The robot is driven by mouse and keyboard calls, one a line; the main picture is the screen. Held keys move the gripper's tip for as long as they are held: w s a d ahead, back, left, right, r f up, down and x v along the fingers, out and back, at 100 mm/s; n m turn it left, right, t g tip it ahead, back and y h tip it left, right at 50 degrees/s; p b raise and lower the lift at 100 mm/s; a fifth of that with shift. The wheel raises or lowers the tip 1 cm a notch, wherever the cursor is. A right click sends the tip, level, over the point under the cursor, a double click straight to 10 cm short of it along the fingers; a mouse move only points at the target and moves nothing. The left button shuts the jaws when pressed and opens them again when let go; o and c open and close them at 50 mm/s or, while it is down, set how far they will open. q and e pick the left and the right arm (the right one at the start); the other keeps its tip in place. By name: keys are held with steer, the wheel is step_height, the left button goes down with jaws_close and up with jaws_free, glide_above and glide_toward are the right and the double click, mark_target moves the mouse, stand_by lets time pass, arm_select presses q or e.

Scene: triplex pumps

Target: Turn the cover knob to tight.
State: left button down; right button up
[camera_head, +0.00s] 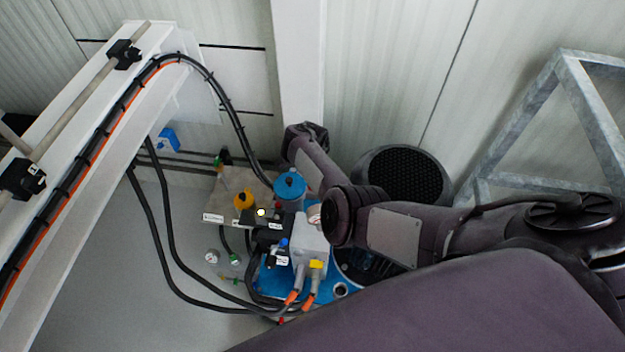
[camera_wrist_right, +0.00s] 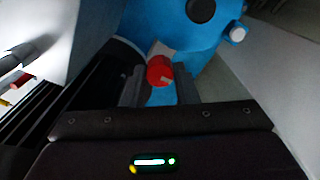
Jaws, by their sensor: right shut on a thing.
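In the right wrist view, a small red knob (camera_wrist_right: 159,70) with a pale mark on its face stands in front of a large blue housing (camera_wrist_right: 168,22). I take it as the cover knob. My right gripper (camera_wrist_right: 160,88) has one dark finger on each side of it and is shut on it. In the head view, my right arm comes in from the right and bends towards the wall behind the pump unit. The fingers and the red knob are hidden there. I cannot read whether the knob is tight. My left gripper is in neither view.
A white beam (camera_head: 75,165) slopes at left. A grey metal frame (camera_head: 535,110) stands at right.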

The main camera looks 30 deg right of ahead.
steer(key=o, duration=1)
steer(key=shift+r+p, duration=1.35)
steer(key=shift+r, duration=2.55)
steer(key=shift+r, duration=0.1)
